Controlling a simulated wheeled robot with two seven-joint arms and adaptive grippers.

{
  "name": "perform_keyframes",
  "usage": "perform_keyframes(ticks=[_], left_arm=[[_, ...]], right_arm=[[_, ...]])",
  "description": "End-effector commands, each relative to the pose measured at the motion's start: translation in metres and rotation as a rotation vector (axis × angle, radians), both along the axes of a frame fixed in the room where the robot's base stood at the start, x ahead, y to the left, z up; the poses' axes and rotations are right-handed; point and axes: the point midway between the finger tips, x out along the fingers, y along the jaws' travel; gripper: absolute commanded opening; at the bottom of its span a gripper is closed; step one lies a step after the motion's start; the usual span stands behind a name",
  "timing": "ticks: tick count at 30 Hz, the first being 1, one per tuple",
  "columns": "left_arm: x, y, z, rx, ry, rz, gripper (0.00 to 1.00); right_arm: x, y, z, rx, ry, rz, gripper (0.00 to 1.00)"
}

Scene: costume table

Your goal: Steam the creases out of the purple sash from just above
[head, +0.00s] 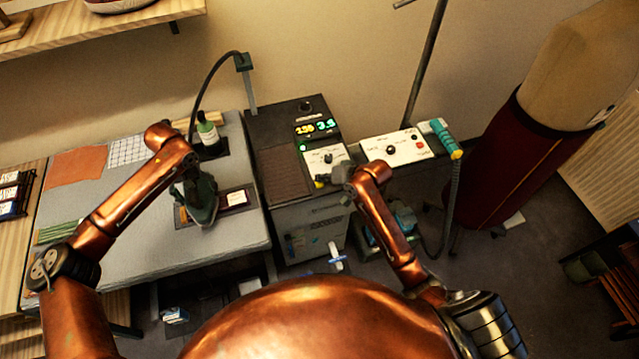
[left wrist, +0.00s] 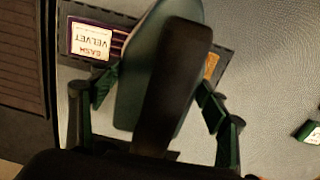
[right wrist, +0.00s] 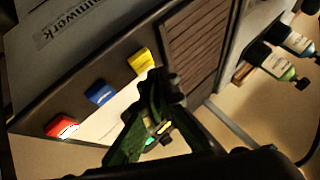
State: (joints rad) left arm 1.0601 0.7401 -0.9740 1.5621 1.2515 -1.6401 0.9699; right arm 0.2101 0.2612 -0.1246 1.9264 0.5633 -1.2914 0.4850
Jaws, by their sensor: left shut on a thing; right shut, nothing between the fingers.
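My left gripper (left wrist: 158,98) is shut on the dark handle of a green iron (head: 201,203). The iron is over a dark board (head: 180,216) on the grey table; I cannot tell the gap beneath it. In the left wrist view, a strip of the purple sash (left wrist: 119,38) shows beside a card reading "SASH VELVET" (left wrist: 90,41). The iron hides most of the sash, so its creases cannot be judged. My right gripper (right wrist: 160,97) is shut and empty, close to the front panel of the dark station (head: 290,125); contact is unclear.
The station's panel has a yellow switch (right wrist: 141,61), a blue switch (right wrist: 99,92) and a red switch (right wrist: 62,127). A green bottle (head: 208,134) stands behind the iron. An orange cloth (head: 76,166) lies at the table's left. A teal-handled steamer (head: 446,138) with a hose is at right.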

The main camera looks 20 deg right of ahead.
Motion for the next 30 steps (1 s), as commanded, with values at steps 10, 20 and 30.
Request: perform_keyframes(ticks=[10, 20, 30], left_arm=[[0.0014, -0.0004, 0.0027, -0.001, -0.005, 0.0, 0.11], [0.0014, -0.0004, 0.0027, -0.001, -0.005, 0.0, 0.11], [0.0014, -0.0004, 0.0027, -0.001, -0.005, 0.0, 0.11]], right_arm=[[0.0001, -0.0001, 0.0003, 0.0, 0.0, 0.0, 0.0], [-0.0002, -0.0003, -0.0025, 0.0, 0.0, 0.0, 0.0], [-0.0007, -0.0002, -0.0076, 0.0, 0.0, 0.0, 0.0]])
